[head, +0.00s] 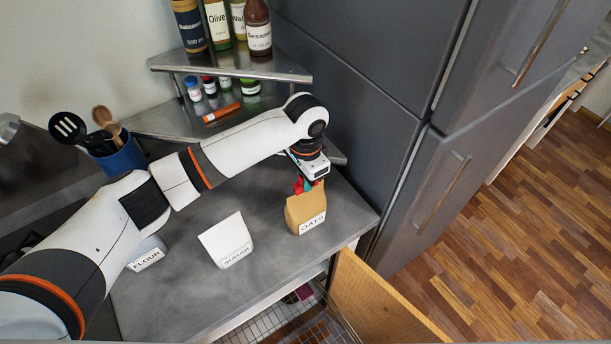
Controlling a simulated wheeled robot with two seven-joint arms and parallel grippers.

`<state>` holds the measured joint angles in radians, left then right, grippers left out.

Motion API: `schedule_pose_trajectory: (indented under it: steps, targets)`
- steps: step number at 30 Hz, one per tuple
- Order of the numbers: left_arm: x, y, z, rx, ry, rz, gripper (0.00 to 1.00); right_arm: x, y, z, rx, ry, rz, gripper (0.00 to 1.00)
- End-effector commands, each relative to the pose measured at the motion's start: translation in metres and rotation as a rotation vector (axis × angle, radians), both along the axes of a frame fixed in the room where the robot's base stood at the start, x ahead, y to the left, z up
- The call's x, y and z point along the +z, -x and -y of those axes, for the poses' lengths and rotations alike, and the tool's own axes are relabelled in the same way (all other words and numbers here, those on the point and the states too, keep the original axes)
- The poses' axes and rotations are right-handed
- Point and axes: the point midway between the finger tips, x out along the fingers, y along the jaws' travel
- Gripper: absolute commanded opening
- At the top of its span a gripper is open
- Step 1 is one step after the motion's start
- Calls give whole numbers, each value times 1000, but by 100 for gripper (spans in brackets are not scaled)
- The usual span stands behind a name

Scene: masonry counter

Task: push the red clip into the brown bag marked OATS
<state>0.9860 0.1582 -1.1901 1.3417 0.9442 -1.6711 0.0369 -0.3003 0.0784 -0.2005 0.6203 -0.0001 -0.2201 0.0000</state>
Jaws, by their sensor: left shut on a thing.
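The brown bag marked OATS (306,212) stands upright near the right end of the grey counter. The red clip (299,187) shows at the top of this bag, just under my left gripper (308,180). My left gripper points down over the bag and is shut on the red clip. The gripper hides part of the clip, so I cannot tell how far the clip sits over the bag's top edge. My right gripper is not in view.
A white SUGAR bag (227,240) stands left of the oats, and a FLOUR bag (148,254) is partly behind my arm. A metal shelf (235,66) with bottles stands behind. Grey cabinets (360,90) rise close on the right. A wooden door (375,300) stands open below the counter.

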Motion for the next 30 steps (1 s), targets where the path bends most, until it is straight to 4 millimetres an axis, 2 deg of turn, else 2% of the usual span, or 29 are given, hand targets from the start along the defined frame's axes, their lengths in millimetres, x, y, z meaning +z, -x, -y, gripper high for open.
schedule_pose_trajectory:
  steps: [28,29,30]
  targets:
    - [-24,0,0,0,1,-1,0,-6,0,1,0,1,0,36]
    - [-24,0,0,0,1,1,18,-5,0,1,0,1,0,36]
    - [-24,0,0,0,1,1,24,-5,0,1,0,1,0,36]
